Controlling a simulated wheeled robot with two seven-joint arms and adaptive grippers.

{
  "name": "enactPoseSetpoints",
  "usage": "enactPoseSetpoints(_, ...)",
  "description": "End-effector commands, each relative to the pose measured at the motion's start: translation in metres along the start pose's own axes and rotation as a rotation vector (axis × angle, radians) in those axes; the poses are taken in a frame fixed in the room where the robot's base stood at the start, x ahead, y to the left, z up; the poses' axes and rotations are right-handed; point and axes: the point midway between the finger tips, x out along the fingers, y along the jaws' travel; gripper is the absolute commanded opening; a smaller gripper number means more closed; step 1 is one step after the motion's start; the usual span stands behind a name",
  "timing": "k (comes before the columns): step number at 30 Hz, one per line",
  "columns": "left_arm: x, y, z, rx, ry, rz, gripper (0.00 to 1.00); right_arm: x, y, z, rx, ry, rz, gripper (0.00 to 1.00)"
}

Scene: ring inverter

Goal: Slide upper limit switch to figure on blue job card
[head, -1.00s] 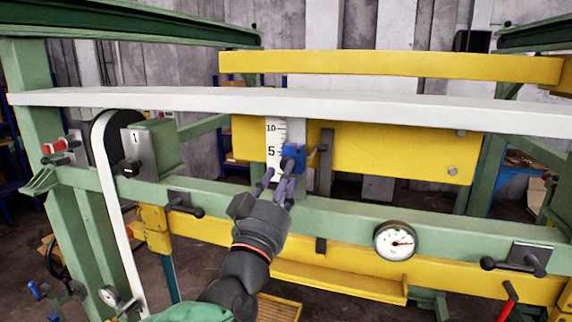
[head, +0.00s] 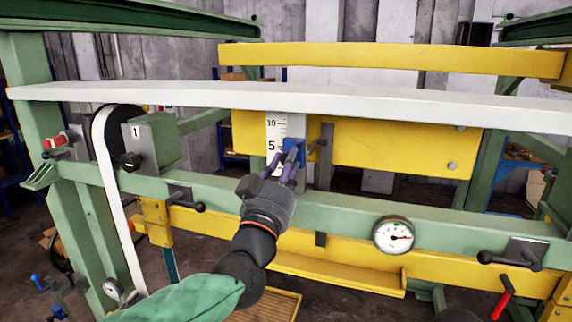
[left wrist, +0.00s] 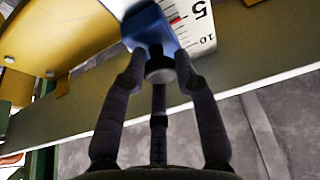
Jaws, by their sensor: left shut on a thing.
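The limit switch is a blue block (head: 293,150) on a grey upright beside a white scale (head: 275,132), level with about the 5 mark. My left gripper (head: 283,164) comes from below and is shut on the block's round knob. In the left wrist view the fingers (left wrist: 160,66) close around the grey knob (left wrist: 160,70) on the blue block (left wrist: 147,27), beside the scale (left wrist: 197,22) with its red mark. The fingers partly hide the block's lower side in the head view. No blue job card shows. My right gripper is out of view.
A white beam (head: 400,101) and a yellow bar (head: 400,60) run across above. A green rail (head: 340,208) with a round gauge (head: 393,235) and black-handled levers (head: 512,258) lies below. A belt wheel (head: 103,135) is at the left.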

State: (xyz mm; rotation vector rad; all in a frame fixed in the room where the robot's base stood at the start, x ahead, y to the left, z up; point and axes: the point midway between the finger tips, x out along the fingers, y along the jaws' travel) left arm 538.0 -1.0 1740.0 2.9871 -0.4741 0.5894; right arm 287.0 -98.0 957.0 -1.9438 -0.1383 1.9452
Motion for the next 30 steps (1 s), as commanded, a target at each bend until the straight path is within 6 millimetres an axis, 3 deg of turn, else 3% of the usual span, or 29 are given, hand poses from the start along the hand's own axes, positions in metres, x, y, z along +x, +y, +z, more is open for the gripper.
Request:
enactPoseSetpoints(10, 0.02, -0.001, -0.053, -0.002, 0.011, -0.003, 0.0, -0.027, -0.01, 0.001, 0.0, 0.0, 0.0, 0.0)
enactPoseSetpoints(20, 0.021, -0.001, -0.055, -0.001, 0.01, -0.003, 0.0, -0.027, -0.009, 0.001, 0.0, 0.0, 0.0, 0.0)
enactPoseSetpoints(21, 0.021, -0.001, -0.055, -0.001, 0.009, -0.003, 0.36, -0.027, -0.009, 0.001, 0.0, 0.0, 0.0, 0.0)
enactPoseSetpoints(22, 0.021, -0.001, -0.055, -0.001, 0.009, -0.003, 0.4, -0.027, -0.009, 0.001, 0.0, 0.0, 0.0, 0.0)
enactPoseSetpoints(30, 0.021, -0.001, -0.052, -0.001, 0.005, -0.001, 0.4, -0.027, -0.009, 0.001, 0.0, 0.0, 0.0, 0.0)
